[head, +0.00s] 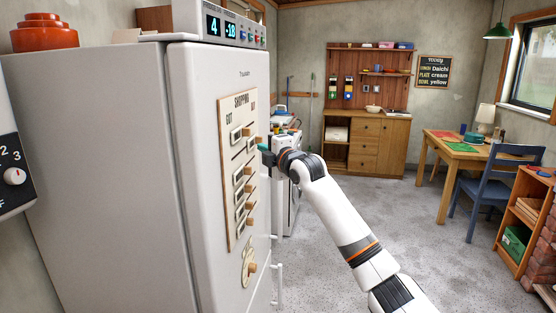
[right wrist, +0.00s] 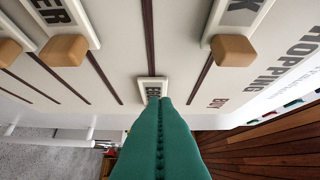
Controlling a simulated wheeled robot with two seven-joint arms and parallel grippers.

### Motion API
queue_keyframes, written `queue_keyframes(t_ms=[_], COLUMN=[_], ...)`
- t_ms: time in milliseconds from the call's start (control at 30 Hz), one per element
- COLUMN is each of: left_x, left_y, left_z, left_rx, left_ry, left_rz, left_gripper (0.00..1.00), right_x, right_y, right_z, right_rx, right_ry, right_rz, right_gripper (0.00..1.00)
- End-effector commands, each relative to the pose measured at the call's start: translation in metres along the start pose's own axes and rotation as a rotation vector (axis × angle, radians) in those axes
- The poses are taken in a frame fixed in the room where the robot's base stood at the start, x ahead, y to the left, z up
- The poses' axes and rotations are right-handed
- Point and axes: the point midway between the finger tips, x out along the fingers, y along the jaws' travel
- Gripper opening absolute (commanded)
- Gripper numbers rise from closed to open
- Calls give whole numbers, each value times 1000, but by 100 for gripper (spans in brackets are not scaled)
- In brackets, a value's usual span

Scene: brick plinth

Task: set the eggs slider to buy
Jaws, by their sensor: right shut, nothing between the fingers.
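The shopping board (head: 230,205) is on the white fridge door, with GOT at its left and BUY at its right. In the right wrist view the eggs slider's label plate (right wrist: 145,86) sits towards the BUY lettering (right wrist: 217,103), with bare slot on its other side. My right gripper (head: 268,152) is shut and empty, at the board's right edge. Its green fingertips (right wrist: 160,101) cover the eggs knob's place; I cannot tell whether they touch it. The neighbouring sliders' wooden knobs (right wrist: 233,50) (right wrist: 64,50) stand nearer the GOT side. My left gripper is out of view.
A round wooden dial (head: 251,268) is below the board. Fridge handles (head: 277,280) stick out at the door's right edge. A display box (head: 235,30) stands on the fridge (head: 110,150).

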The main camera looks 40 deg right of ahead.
Motion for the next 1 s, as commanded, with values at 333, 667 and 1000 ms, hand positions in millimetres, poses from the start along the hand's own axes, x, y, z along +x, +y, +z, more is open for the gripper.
queue_keyframes(t_ms=[333,667,1000], left_x=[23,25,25], left_y=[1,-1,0], left_z=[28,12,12], left_rx=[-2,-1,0], left_ry=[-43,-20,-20], left_rz=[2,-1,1], left_gripper=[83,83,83], right_x=[-55,-68,-67], right_y=[3,0,0], right_z=[-1,0,0], right_rx=[-3,0,0], right_ry=[1,1,1], right_rz=[0,1,1], right_gripper=[0,0,0])
